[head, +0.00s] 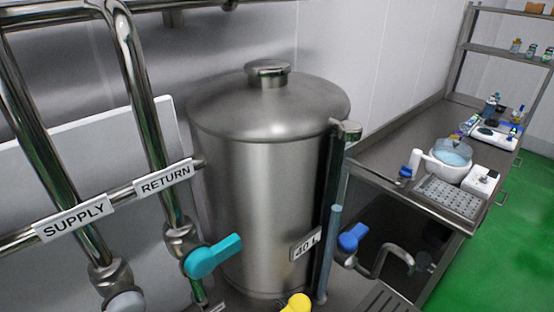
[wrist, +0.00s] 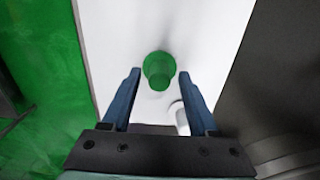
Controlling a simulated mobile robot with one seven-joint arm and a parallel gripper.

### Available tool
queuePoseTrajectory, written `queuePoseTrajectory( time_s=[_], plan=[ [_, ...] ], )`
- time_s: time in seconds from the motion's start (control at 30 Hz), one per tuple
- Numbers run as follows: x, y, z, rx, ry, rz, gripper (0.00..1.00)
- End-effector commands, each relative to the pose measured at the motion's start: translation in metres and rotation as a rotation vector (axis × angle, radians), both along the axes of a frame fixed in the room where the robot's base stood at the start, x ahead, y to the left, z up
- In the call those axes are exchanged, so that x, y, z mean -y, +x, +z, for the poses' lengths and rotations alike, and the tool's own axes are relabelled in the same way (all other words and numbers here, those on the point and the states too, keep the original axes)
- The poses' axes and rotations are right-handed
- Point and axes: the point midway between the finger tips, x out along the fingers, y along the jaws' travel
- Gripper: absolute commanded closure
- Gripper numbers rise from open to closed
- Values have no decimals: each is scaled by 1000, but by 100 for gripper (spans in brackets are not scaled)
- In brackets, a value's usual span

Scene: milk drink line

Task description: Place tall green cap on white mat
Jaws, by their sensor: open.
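In the wrist view, a green cap (wrist: 159,66) shows against a flat white surface that looks like the white mat (wrist: 205,28). The cap appears round, with a wider rim and a narrower part toward the camera. My gripper (wrist: 159,76) is open, with one blue finger on each side of the cap in the picture. A gap shows between the cap and each finger, and I cannot tell how far beyond the fingertips it is. The head view shows neither the cap nor my gripper.
A small white cylinder (wrist: 180,118) is partly hidden by the right finger. Green floor (wrist: 45,60) lies left and a dark grey surface (wrist: 275,80) right. In the head view, a steel tank (head: 265,190) stands centrally and a counter (head: 400,155) with lab items is at right.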

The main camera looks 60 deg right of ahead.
Motion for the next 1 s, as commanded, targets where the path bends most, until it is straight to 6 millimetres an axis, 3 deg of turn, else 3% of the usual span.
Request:
queuePoseTrajectory(
  time_s=[0.4, 0.6, 1.0],
  plan=[
    [1, 1, 75, 3, -3, 1, 40],
    [0, 0, 102, 1, -1, 1, 40],
    [0, 0, 113, 0, 0, 0, 40]
  ],
)
